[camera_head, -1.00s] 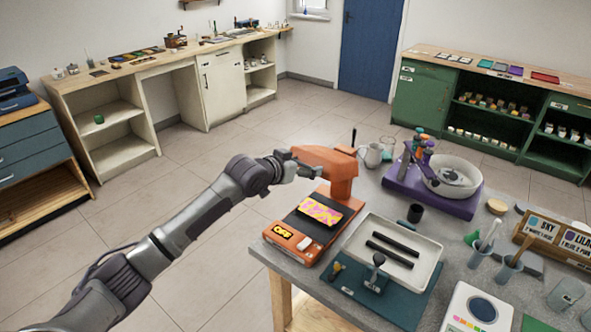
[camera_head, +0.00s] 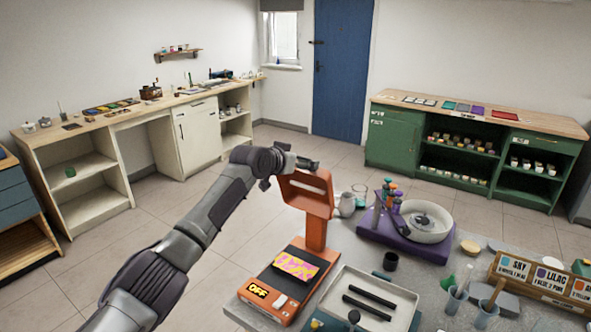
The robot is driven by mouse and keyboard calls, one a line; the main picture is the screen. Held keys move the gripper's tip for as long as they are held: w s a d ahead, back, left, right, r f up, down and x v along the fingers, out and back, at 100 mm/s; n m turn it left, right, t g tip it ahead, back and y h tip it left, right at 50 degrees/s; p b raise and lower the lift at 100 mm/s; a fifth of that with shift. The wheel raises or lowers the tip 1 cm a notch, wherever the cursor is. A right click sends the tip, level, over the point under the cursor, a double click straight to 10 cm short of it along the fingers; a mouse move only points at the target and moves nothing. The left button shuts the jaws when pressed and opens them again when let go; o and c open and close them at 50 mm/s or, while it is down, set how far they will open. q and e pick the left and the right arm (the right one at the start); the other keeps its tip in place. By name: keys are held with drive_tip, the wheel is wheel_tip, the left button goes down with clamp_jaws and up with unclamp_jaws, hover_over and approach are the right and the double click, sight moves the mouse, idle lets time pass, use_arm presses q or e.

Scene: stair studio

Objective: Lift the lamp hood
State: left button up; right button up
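The orange lamp hood (camera_head: 306,193) is tilted up at the back of its orange base (camera_head: 264,299), and its underside with a slot faces me. A pink and yellow patterned piece (camera_head: 296,265) lies on the dark bed of the base. A black label on the base reads OFF. My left gripper (camera_head: 308,164) is at the top left edge of the hood, touching or very close to it. Its fingers are small and partly hidden, so I cannot tell whether they are open or shut. My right gripper is not in view.
A white tray (camera_head: 404,296) with two black bars lies right of the lamp base. A purple station with a white round bowl (camera_head: 427,222) stands behind it. Cups, a jug (camera_head: 345,204) and a SKY/LILAC rack (camera_head: 540,280) crowd the grey table. Floor left of the table is clear.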

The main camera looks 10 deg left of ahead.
use_arm(q)
drive_tip(key=shift+w+d+r, duration=0.25)
drive_tip(key=shift+w+r, duration=0.15)
drive_tip(key=shift+w, duration=0.05)
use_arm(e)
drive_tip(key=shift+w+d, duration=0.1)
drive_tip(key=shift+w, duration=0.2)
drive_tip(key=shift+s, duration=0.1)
use_arm(q)
drive_tip(key=o, duration=1.4)
drive_tip(key=shift+c, duration=0.2)
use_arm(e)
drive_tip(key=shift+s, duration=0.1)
use_arm(q)
drive_tip(key=shift+s+f, duration=0.1)
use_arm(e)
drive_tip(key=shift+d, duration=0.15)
use_arm(q)
drive_tip(key=v, duration=1.2)
